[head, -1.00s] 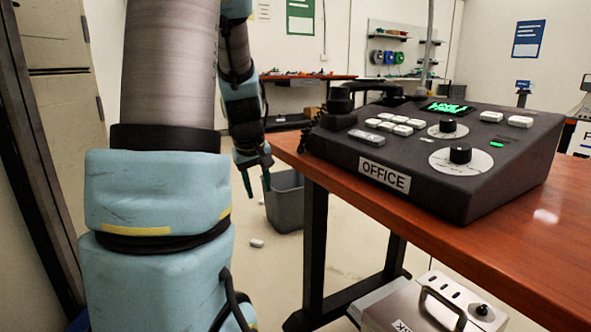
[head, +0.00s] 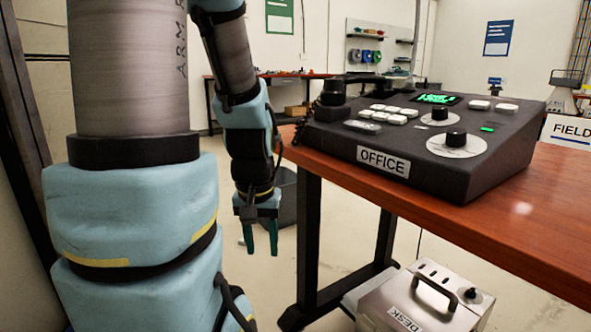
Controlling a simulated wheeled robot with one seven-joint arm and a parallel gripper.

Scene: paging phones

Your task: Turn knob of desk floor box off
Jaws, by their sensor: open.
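The desk floor box (head: 426,299) is a grey metal box on the floor under the desk, at the bottom of the head view. It has a DESK label (head: 405,319), a black handle and a small dark knob (head: 471,293) on its top right. The knob's exact setting is too small to tell. My gripper (head: 261,238) hangs pointing down left of the desk, with two green fingers apart and nothing between them. It is well to the left of the box and higher in the picture, touching nothing.
The wooden desk (head: 520,225) stands above the box and carries the OFFICE console (head: 440,150). A dark desk leg (head: 308,245) stands between my gripper and the box. A grey bin (head: 287,200) is partly hidden behind my gripper.

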